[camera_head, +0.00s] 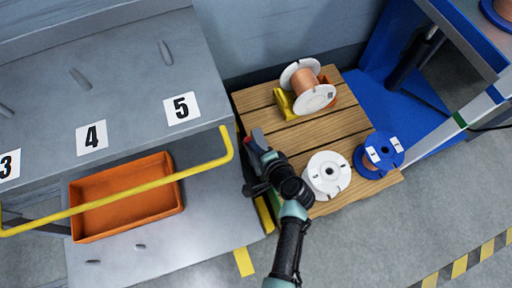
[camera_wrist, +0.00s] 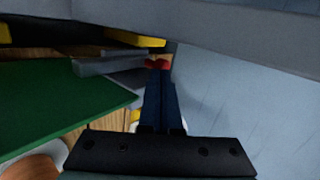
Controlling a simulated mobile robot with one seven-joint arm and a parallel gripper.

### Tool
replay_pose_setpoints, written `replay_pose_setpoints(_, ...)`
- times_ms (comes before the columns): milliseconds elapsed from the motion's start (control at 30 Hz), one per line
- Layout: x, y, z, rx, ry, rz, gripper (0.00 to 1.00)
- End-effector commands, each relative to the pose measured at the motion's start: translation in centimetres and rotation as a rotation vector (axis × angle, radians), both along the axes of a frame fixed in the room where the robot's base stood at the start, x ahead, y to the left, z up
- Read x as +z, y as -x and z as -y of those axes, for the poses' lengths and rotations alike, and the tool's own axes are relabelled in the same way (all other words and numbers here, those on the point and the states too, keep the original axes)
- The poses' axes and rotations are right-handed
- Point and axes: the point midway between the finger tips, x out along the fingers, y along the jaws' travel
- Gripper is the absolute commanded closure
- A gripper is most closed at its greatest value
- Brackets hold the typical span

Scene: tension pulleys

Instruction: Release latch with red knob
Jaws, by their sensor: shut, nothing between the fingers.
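My gripper (camera_head: 258,143) is at the left edge of the wooden pallet, close to the end of the yellow rail. In the wrist view its dark fingers (camera_wrist: 158,92) are together and empty. A small red part (camera_head: 260,138) shows at the fingertips, and red also shows there in the wrist view (camera_wrist: 157,64). I cannot tell whether this is the latch's red knob or part of the fingertips, nor whether anything is touched. The latch body cannot be made out.
A grey shelf unit (camera_head: 130,75) with yellow rail (camera_head: 130,190) and orange bin (camera_head: 128,197) stands left. The pallet (camera_head: 345,110) holds a copper spool (camera_head: 307,86), a white reel (camera_head: 328,174) and a blue reel (camera_head: 382,152). A blue frame (camera_head: 380,95) stands right.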

Motion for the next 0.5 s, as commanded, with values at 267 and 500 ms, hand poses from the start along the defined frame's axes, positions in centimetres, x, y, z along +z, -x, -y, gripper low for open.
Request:
replay_pose_setpoints(267,0.0,-2.8,-0.9,0.001,-0.001,0.003,1.00)
replay_pose_setpoints(500,0.0,-4.9,-1.6,0.002,-0.001,0.000,1.00)
